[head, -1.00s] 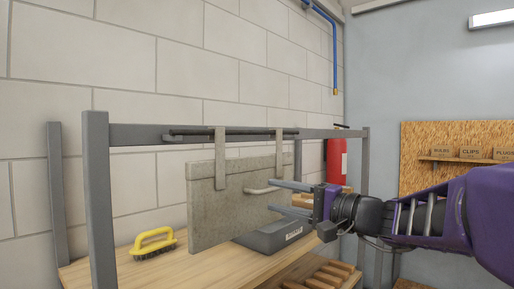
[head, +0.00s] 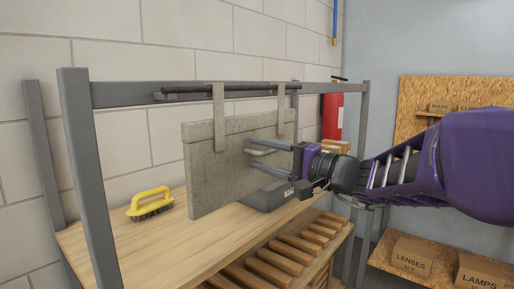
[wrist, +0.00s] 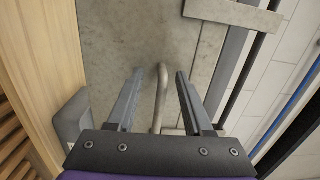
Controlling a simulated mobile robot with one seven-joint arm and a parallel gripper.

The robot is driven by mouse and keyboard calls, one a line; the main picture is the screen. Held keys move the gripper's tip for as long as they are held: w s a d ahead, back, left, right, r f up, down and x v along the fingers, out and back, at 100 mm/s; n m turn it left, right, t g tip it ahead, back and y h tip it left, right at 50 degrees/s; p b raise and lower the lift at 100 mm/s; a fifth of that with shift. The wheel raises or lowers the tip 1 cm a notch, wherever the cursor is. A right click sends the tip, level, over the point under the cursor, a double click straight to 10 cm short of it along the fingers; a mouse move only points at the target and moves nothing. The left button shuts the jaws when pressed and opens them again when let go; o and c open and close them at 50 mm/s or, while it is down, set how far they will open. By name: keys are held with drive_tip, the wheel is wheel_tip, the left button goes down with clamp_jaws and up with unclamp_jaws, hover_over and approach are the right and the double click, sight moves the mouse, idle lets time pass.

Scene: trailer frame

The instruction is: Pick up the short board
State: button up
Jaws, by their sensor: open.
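A flat grey panel (head: 208,170) hangs by two straps from a dark rod on the metal frame. It also fills much of the wrist view (wrist: 120,35). A small bar handle (wrist: 161,85) stands out from its face. My gripper (head: 254,152) is in front of the panel with its fingers pointing at it. In the wrist view my gripper (wrist: 159,75) is open, with one finger on each side of the handle. Whether the fingers touch the panel cannot be told. Several wooden slats (head: 285,255) lie below the bench top; I cannot tell which piece is the short board.
A yellow-handled brush (head: 150,203) lies on the wooden bench top (head: 145,240). A grey box-like object (head: 267,196) sits behind the panel. Grey posts (head: 84,160) and a top rail frame the bench. A red extinguisher (head: 332,115) and cardboard boxes (head: 410,256) are to the right.

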clamp_jaws()
drive_tip(key=shift+r, duration=0.2)
idle(1.0)
drive_tip(key=shift+r, duration=0.1)
